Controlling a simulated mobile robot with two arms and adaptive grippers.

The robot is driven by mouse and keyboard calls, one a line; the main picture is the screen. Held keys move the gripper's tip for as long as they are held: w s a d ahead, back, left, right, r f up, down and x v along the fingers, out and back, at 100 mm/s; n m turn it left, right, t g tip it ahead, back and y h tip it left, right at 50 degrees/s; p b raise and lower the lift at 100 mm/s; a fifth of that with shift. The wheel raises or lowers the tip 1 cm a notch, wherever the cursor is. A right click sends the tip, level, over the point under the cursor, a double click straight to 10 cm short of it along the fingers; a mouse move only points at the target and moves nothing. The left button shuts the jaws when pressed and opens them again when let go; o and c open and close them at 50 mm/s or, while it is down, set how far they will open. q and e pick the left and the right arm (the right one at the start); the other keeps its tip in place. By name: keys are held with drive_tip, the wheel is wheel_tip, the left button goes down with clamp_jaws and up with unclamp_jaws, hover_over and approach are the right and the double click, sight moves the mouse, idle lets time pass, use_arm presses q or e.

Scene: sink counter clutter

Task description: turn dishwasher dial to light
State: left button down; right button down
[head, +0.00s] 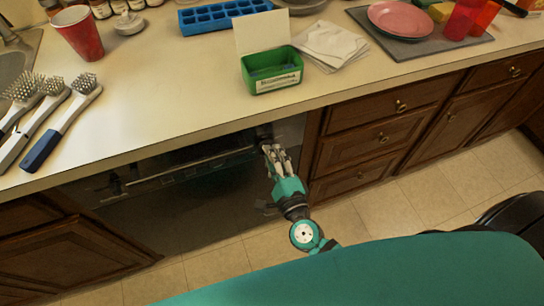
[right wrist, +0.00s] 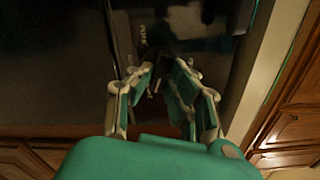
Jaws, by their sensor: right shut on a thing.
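The dishwasher (head: 190,200) is a dark front under the counter, with a long bar handle (head: 190,170) across its upper part. My right gripper (head: 272,147) is at the upper right corner of the dishwasher front, shut on the dial. The dial (right wrist: 158,52) shows only as a dark shape at the fingertips in the right wrist view, where my right gripper (right wrist: 163,75) has a finger on either side of it. The dial's marks and its setting cannot be read. My left gripper is not in view.
The counter edge (head: 230,123) overhangs just above my right gripper. Wooden drawers (head: 375,140) with knobs stand to the right. On the counter are a green box (head: 272,80), several brushes (head: 60,120), a red cup (head: 78,32) and a blue tray (head: 222,16).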

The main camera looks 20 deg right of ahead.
drive_tip(key=shift+f+m, duration=0.15)
drive_tip(key=shift+m, duration=0.85)
drive_tip(key=shift+b, duration=0.3)
drive_tip(key=c, duration=1.3)
unclamp_jaws()
drive_tip(key=s, duration=1.2)
drive_tip(key=shift+d, duration=0.2)
